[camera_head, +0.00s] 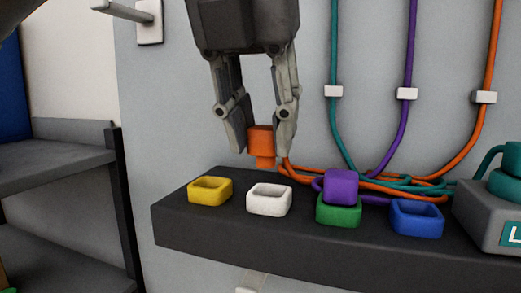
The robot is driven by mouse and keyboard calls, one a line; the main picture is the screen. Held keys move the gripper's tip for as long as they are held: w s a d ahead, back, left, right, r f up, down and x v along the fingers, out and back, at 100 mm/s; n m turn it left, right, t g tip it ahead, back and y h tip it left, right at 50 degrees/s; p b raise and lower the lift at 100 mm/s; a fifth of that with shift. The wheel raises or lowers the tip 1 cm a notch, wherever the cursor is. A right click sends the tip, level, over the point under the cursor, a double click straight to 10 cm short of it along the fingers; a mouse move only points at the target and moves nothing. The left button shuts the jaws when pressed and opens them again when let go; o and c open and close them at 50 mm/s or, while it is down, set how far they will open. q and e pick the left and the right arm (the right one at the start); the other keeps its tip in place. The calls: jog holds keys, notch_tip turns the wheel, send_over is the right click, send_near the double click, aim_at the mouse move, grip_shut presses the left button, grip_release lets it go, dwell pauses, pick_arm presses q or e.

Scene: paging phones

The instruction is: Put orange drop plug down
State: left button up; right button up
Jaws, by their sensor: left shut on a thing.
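My left gripper (262,138) hangs from the top, fingers pointing down, shut on the orange drop plug (261,148). The plug is upright, just above and behind the gap between the yellow socket (210,190) and the white socket (269,200). An orange cord (311,171) runs from near the plug to the right along the shelf. My right gripper is not in view.
A dark shelf (191,226) carries the sockets. A purple plug (341,187) sits in the green socket (338,210); the blue socket (416,217) is empty. A grey box (487,218) stands at right. Teal, purple and orange cords hang through white wall clips (406,94).

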aim_at(265, 155)
pick_arm(q)
jog(key=shift+x, duration=0.9)
jog(key=shift+w+d+f, duration=0.1)
jog(key=shift+d+f, duration=0.05)
jog(key=shift+f, duration=0.3)
jog(key=shift+w+d+f, duration=0.1)
jog(key=shift+d+f, duration=0.05)
jog(key=shift+f, duration=0.35)
jog(key=shift+a+f, duration=0.15)
jog(key=shift+f, duration=0.1)
jog(key=shift+s, duration=0.1)
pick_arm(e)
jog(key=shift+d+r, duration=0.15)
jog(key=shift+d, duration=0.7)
pick_arm(q)
jog(key=shift+f, duration=0.3)
jog(key=o, duration=1)
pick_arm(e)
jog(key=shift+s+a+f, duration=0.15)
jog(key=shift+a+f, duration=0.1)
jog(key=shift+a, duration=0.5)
